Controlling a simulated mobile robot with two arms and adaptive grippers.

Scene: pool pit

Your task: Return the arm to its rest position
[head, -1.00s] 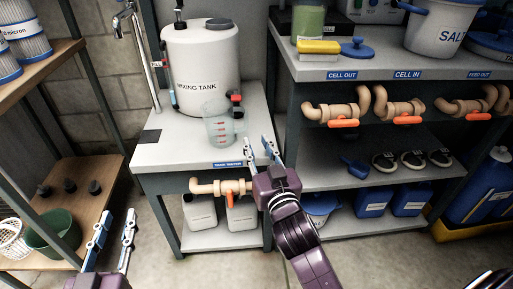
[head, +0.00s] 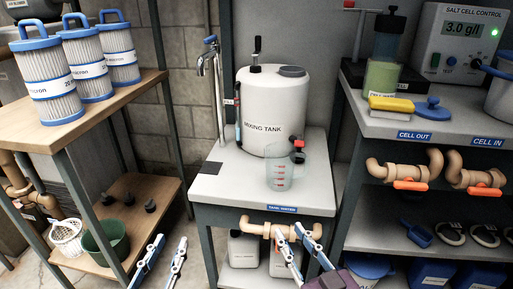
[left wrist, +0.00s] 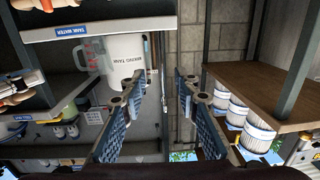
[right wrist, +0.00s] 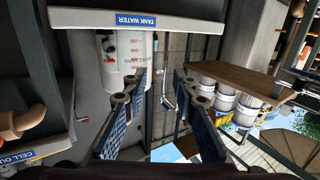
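My left gripper (head: 160,262) is at the bottom of the head view, in front of the gap between the wooden shelf and the mixing tank table. Its fingers are apart with nothing between them, as the left wrist view (left wrist: 153,88) also shows. My right gripper (head: 297,238) is in front of the tank table's front edge, below the "TANK WATER" label. Its fingers are apart and empty, also in the right wrist view (right wrist: 159,80). The purple right arm (head: 335,281) comes in from the bottom edge of the head view.
A clear measuring jug (head: 284,172) stands on the tank table (head: 215,187) beside the white mixing tank (head: 262,108). A pipe with an orange valve (head: 283,232) lies close to my right gripper. The wooden shelf (head: 30,127) is left, the salt cell bench (head: 380,127) right.

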